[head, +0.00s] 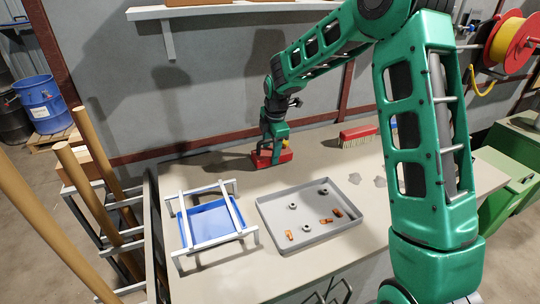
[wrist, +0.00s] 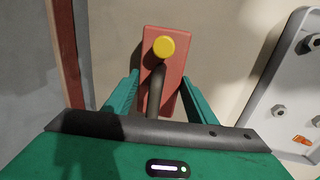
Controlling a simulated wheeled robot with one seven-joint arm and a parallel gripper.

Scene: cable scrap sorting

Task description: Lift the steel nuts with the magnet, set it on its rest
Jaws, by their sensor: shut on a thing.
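The magnet is a red block (head: 284,157) near the back of the bench; I cannot tell whether it touches the top. In the wrist view the red magnet (wrist: 173,98) shows a dark handle and yellow knob. My gripper (head: 273,141) is shut on the handle, which lies between its fingers (wrist: 155,95). Steel nuts (head: 306,229) lie in the grey tray (head: 268,226), right and in front of the magnet, beside several orange pieces (head: 326,221). A pale metal frame (head: 215,238) stands over a blue tray (head: 208,219), which looks empty.
A red brush (head: 358,132) lies at the back of the bench, right of the magnet. Small grey pieces (head: 380,181) lie behind the grey tray. Long poles (head: 85,185) stand left of the bench. A wall (head: 120,100) closes the back.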

